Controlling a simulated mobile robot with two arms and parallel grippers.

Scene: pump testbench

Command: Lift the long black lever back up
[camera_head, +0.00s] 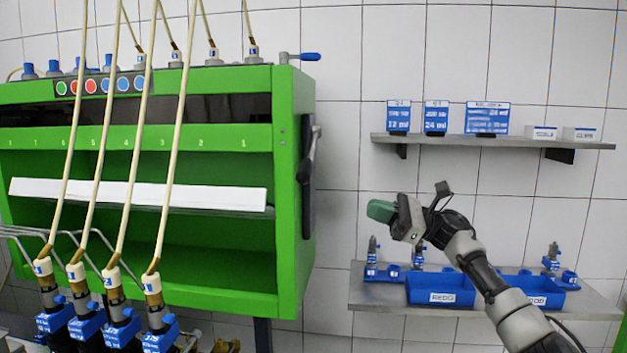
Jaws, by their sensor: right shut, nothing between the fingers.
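The long black lever (311,150) is on the right side wall of the green testbench (290,125). It is seen nearly edge-on, its upper end leaning out to the right and its lower end close to a dark upright plate (308,205) on that wall. My right gripper (376,210) has green fingers, is shut and holds nothing. It is to the right of and lower than the lever, clearly apart from it in the picture, and points left. My left gripper is not in view.
A small blue-handled valve (305,57) sticks out at the bench's top right. An upper shelf (590,145) holds blue signs. Tall tan hoses (174,150) stand before the bench.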

